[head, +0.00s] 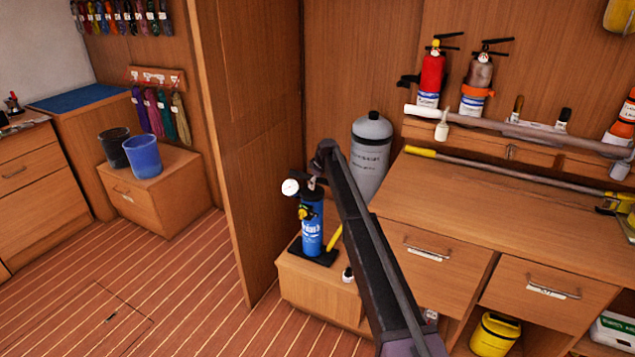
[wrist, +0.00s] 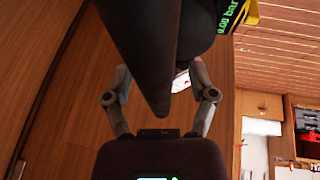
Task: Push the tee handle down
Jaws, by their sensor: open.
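A blue pump (head: 312,218) with a white round gauge (head: 291,187) stands upright on a low wooden box. My gripper (head: 318,172) is above the pump's top, at the end of my dark arm. The tee handle cannot be made out clearly in the head view, where my arm end crowds it. In the wrist view my gripper (wrist: 160,72) is open, its fingers apart on both sides of a dark tapered bar (wrist: 150,35). This bar looks like the tee handle. Whether the fingers touch it I cannot tell.
The low box (head: 318,292) also holds a yellow tool (head: 334,238). A grey tank (head: 371,155) stands close behind my arm. A wooden partition (head: 262,150) rises to the left, and a workbench (head: 480,205) to the right.

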